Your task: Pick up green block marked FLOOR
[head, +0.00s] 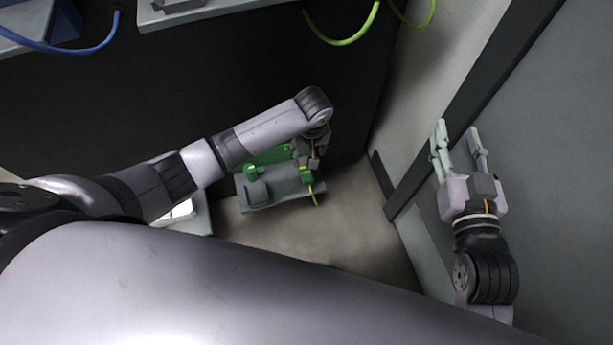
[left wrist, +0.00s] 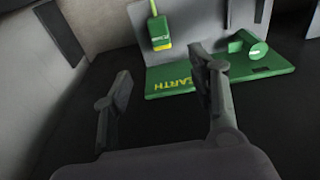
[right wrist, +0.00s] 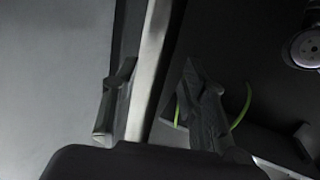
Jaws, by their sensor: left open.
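A small green block (left wrist: 159,30) with a yellow lower band and a cable at its top shows in the left wrist view, against a grey tray. Its lettering is too small to read. In the head view a green block (head: 306,175) with a yellow-green cable is at the tray's right part. My left gripper (head: 314,160) is over that end of the tray; its fingers (left wrist: 160,82) are apart and empty, with the block beyond them. My right gripper (head: 457,130) is open and empty at the right, away from the tray.
A green plate marked EARTH (left wrist: 220,82) with a green cylinder (left wrist: 258,50) lies beside the grey tray (head: 285,191). A pale wall and dark post (head: 408,197) stand to the right. Green cables (head: 345,42) hang above. Bare floor (head: 320,235) lies in front of the tray.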

